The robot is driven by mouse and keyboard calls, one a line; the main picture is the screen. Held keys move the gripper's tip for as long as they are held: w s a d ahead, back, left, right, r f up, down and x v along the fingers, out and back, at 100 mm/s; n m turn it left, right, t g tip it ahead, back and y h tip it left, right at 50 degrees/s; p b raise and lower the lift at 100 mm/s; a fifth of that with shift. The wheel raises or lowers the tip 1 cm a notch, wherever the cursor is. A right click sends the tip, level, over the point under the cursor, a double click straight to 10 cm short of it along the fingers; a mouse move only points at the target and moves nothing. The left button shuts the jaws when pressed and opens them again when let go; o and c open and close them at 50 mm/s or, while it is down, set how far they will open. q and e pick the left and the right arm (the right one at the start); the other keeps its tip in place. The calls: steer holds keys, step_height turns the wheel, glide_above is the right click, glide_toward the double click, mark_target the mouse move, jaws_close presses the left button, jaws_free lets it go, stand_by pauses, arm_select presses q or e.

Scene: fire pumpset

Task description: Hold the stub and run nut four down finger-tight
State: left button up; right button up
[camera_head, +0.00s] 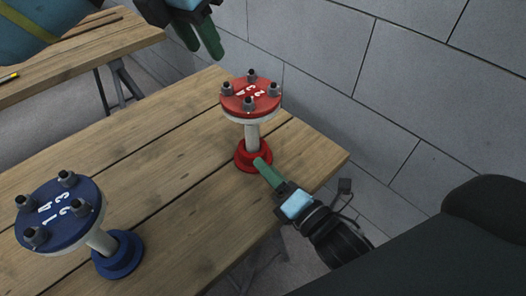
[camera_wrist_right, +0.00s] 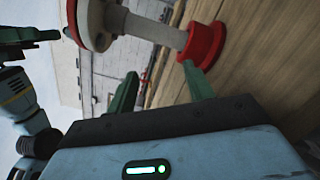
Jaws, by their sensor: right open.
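The red stub stands upright on the wooden table in the head view: a red top flange (camera_head: 251,94), a pale pipe (camera_head: 252,134) and a red foot (camera_head: 246,157). Dark nuts on studs (camera_head: 248,103) ring the flange, beside painted white numbers; I cannot tell how far down each nut sits. My right gripper (camera_head: 263,166) is low at the foot's right side, open, with its fingers pointing at the stub. In the right wrist view the pipe (camera_wrist_right: 155,28) shows beyond the parted fingers (camera_wrist_right: 162,85). My left gripper (camera_head: 200,52) hangs above and left of the flange, fingers slightly apart and empty.
A similar blue stub (camera_head: 62,212) with numbered flange and nuts stands at the table's front left. The table (camera_head: 180,160) between the stubs is clear. A grey block wall (camera_head: 320,60) stands close behind. A second bench (camera_head: 75,55) is at the far left.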

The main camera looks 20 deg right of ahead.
mark_target(248, 130)
steer(key=w+n+h, duration=0.1)
steer(key=n, duration=0.2)
steer(key=w+n+h, duration=0.1)
steer(key=w+n, duration=0.1)
steer(key=n, duration=0.1)
steer(key=shift+w+a, duration=0.1)
steer(key=shift+w, duration=0.05)
steer(key=n+h, duration=0.1)
steer(key=w+n+h, duration=0.1)
steer(key=n, duration=0.1)
steer(key=shift+w+d+r, duration=0.2)
steer(key=shift+w+r, duration=0.1)
steer(key=shift+r, duration=0.05)
steer(key=shift+w, duration=0.1)
steer(key=shift+w+a, duration=0.1)
steer(key=shift+w, duration=3.7)
jaws_close()
